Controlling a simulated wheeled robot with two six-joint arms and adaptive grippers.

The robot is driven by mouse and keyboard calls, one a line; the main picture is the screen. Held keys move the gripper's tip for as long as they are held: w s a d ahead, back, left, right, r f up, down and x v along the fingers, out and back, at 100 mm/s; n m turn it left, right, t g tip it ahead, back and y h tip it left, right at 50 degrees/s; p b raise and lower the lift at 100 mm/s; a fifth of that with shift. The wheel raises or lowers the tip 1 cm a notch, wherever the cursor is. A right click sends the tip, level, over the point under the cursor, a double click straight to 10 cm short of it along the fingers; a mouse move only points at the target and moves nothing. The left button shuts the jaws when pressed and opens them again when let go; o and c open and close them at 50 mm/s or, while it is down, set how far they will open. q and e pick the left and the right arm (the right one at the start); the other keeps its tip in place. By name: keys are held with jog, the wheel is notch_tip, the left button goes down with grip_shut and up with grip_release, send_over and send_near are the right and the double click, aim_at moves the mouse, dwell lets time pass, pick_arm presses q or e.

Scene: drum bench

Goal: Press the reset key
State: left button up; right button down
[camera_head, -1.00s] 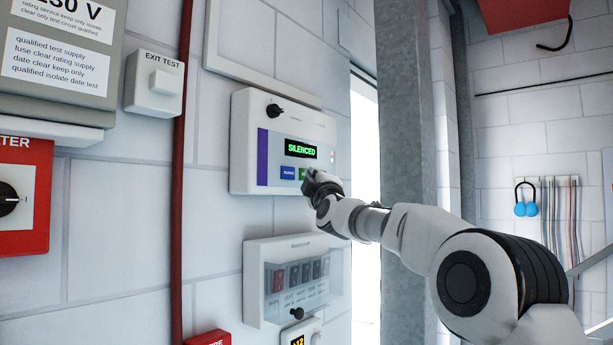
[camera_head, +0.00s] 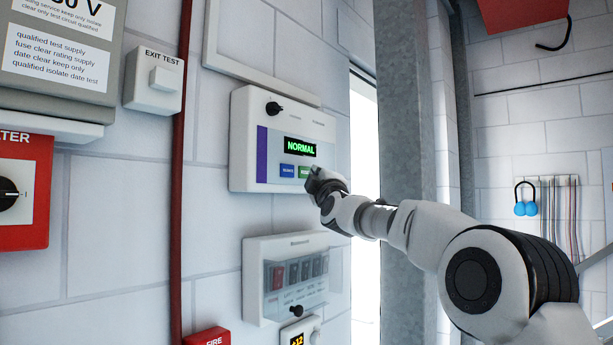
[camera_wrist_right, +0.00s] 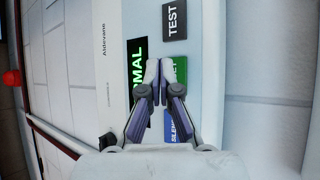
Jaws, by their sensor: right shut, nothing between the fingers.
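The white panel (camera_head: 240,125) on the wall has a lit display (camera_head: 300,146) reading NORMAL in green. Below the display are a blue key (camera_head: 287,171) and the green reset key (camera_head: 303,172). My right gripper (camera_head: 312,174) is shut and empty just in front of the green key's right side. In the right wrist view, the shut fingertips (camera_wrist_right: 166,68) cover part of the green key (camera_wrist_right: 181,69), with the TEST key (camera_wrist_right: 174,18) and blue silence key (camera_wrist_right: 171,126) beside it. I cannot tell whether the fingertips touch the panel. My left gripper is out of view.
A box with several switches behind a clear cover (camera_head: 300,273) is mounted below. A red pipe (camera_head: 179,220) runs down the wall to the left. A grey column (camera_head: 400,100) stands to the right.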

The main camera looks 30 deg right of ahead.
jog(key=s+d+b, duration=0.2)
jog(key=s+b, duration=0.1)
jog(key=s, duration=0.2)
jog(key=shift+s+d, duration=0.2)
jog(key=shift+s, duration=0.15)
jog(key=shift+w, duration=0.1)
jog(key=shift+f, duration=0.1)
